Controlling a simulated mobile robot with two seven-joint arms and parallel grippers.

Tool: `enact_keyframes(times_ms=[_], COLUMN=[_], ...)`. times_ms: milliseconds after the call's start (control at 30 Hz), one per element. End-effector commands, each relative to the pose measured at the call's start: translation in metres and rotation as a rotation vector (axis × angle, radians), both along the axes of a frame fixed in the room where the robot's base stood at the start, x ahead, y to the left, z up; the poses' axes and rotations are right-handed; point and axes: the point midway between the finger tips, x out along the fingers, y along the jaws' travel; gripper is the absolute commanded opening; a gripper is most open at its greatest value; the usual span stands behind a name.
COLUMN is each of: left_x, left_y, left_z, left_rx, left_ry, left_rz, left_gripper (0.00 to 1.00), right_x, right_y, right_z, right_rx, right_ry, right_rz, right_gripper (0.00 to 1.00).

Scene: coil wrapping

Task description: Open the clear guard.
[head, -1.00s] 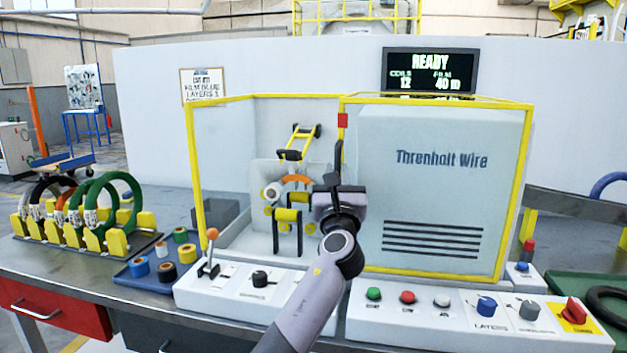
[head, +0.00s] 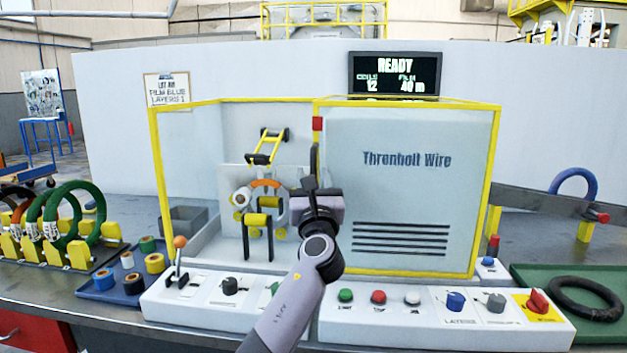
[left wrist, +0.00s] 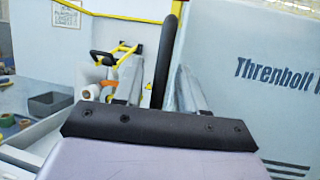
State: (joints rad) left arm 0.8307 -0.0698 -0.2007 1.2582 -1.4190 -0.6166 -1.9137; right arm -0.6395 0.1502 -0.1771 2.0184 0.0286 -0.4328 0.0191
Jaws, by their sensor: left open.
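The clear guard (head: 408,200) appears as a yellow-framed pane in front of the grey housing marked Threnholt Wire, on the right of the cabinet. Its black upright handle (head: 314,160) is at its left edge, below a red block. My left gripper (head: 316,192) is open at the handle. In the left wrist view the handle (left wrist: 165,55) rises between the two fingers (left wrist: 158,88); I cannot tell whether they touch it. The left side of the cabinet shows the winding parts (head: 258,215) with no pane visible before them. My right gripper is not in view.
A control panel (head: 450,325) with buttons and knobs runs along the front, with an orange-tipped lever (head: 180,255) at its left. Tape rolls lie on a blue tray (head: 97,293). Coils stand in a rack (head: 70,257) at far left. A green tray (head: 540,280) lies right.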

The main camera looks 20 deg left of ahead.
Motion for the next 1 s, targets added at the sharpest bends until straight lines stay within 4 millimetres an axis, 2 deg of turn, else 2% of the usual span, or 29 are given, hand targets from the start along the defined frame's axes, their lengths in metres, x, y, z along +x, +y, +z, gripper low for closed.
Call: enact_keyframes(times_ms=[600,1000], left_x=[-0.056,-0.059], left_y=[-0.026,-0.028], left_z=[-0.027,-0.028], left_rx=[0.000,0.000], left_ry=[0.002,0.002], left_rz=[-0.001,-0.001], left_gripper=[0.40,0.40], right_x=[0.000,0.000], right_y=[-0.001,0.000], right_z=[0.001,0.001], right_rx=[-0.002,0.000], right_ry=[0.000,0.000], right_rz=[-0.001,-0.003], right_gripper=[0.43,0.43])
